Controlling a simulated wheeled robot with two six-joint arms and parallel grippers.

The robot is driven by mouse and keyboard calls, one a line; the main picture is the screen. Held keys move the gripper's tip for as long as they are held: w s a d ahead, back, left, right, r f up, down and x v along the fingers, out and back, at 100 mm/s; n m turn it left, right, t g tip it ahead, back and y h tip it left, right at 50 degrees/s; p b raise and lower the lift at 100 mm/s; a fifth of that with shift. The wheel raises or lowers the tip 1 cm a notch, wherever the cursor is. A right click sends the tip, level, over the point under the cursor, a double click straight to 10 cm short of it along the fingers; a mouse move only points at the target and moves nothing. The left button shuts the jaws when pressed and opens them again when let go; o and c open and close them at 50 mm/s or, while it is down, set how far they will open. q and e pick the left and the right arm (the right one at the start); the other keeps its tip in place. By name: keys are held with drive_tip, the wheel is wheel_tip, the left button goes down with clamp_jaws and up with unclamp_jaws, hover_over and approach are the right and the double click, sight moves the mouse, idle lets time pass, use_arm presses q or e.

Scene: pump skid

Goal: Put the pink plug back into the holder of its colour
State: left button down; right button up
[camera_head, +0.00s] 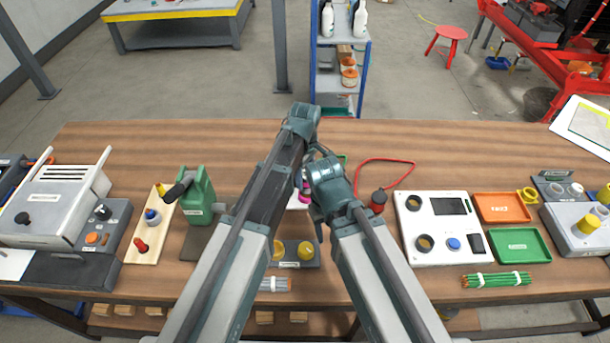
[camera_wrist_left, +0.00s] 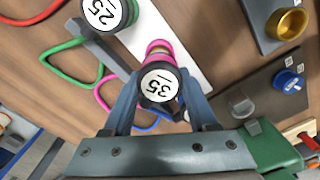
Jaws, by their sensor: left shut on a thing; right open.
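In the head view a bit of pink (camera_head: 305,186) shows between my arms, and my left gripper (camera_head: 303,178) is mostly hidden there. Beyond the cap, pink rings stand over a white plate (camera_wrist_left: 178,45). I cannot tell whether the plug is seated in a pink holder. My right gripper (camera_head: 318,212) is low and close beside the left one, partly hidden by its own wrist.
A red-and-black plug (camera_head: 378,202) with a red cord stands at the right. A white panel (camera_head: 410,205), an orange tray (camera_head: 500,207) and a green tray (camera_head: 520,245) lie farther right. Bare tabletop lies behind my arms.

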use_arm(q)
drive_tip(key=shift+f+b, duration=1.45)
drive_tip(key=shift+f, duration=0.05)
use_arm(e)
drive_tip(key=shift+f, duration=1.55)
use_arm(q)
drive_tip(key=shift+c, duration=0.6)
unclamp_jaws()
drive_tip(key=shift+r, duration=0.1)
use_arm(e)
drive_tip(key=shift+r, duration=0.1)
use_arm(q)
wheel_tip(320, 180, up, 14)
drive_tip(key=p, duration=1.4)
use_arm(e)
wheel_tip(320, 180, up, 14)
use_arm(q)
drive_tip(key=shift+f, duration=0.2)
use_arm(e)
drive_tip(key=shift+f, duration=0.2)
